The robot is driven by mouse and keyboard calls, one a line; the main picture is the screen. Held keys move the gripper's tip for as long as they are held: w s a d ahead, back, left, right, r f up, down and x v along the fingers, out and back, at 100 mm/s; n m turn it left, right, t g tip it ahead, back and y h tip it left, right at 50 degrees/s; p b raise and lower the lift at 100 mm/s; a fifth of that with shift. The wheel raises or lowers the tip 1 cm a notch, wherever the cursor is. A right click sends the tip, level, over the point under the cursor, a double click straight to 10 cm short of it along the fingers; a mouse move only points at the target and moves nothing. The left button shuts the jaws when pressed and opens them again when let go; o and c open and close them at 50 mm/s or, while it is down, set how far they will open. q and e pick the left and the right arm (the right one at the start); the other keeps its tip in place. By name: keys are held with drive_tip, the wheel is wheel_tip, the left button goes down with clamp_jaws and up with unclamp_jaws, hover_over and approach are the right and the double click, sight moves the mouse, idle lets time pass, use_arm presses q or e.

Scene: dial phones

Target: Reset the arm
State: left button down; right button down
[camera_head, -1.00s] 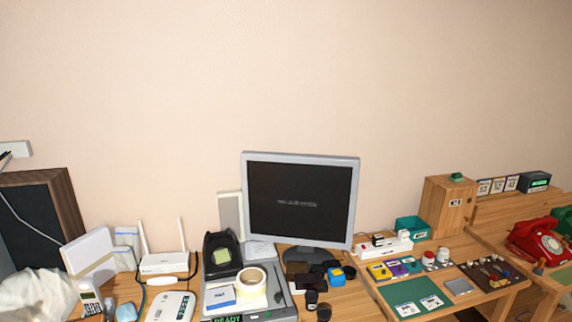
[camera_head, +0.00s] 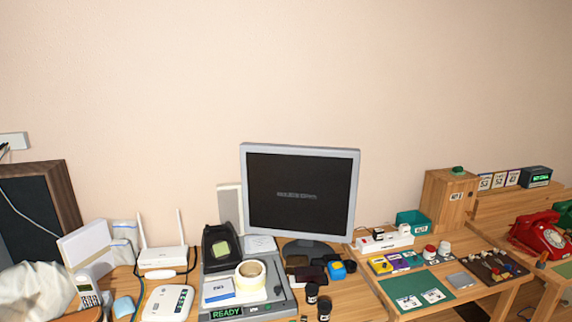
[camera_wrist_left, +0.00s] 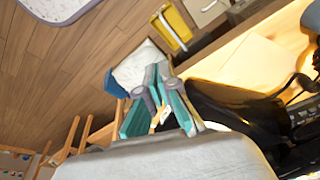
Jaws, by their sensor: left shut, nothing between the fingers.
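My left gripper (camera_wrist_left: 160,103) shows in the left wrist view, with grey and teal fingers shut and nothing visible held. It hangs in free space, with wooden floor and furniture behind it. Neither gripper shows in the head view, and my right gripper is in no view. A red dial phone (camera_head: 540,236) sits on the wooden desk at the far right of the head view. Part of a green phone (camera_head: 566,214) shows at the right edge.
A grey monitor (camera_head: 300,194) stands on the cluttered desk. A white router (camera_head: 163,257), a tape roll (camera_head: 250,274) and a wooden box (camera_head: 449,199) stand around it. In the left wrist view, a dark object (camera_wrist_left: 235,110) and a yellow item (camera_wrist_left: 171,27) lie near the gripper.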

use_arm(q)
drive_tip(key=s+f+g+b, duration=0.1)
drive_tip(key=s+f+b, duration=0.35)
drive_tip(key=f, duration=1.45)
drive_tip(key=s+a+f+b, duration=0.1)
drive_tip(key=s+a+f, duration=0.2)
drive_tip(key=s+f, duration=0.9)
drive_tip(key=s, duration=0.2)
drive_tip(key=shift+s+a+f+g, duration=0.15)
drive_tip(key=shift+s+f+g, duration=0.05)
drive_tip(key=shift+s+g, duration=0.2)
idle(0.5)
